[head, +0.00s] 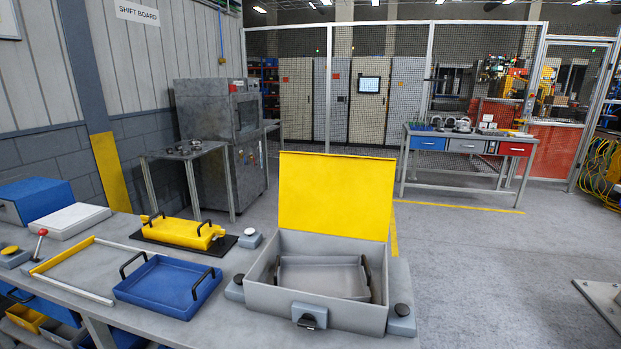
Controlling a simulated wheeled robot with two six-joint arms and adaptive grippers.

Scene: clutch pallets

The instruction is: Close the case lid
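The grey case (316,306) stands on the near workbench, right of the middle of the bench. Its yellow lid (336,194) is open and stands upright along the back edge. A grey tray (322,272) with dark handles at its sides lies inside the case. A dark latch (308,320) is on the case's front wall. Neither of my grippers is in the head view.
A blue tray (168,287) with two black handles sits left of the case. A yellow tray (182,232) lies behind it on a black mat. Small grey blocks with dark knobs (402,312) flank the case. A red-knobbed lever (41,240) stands at the left.

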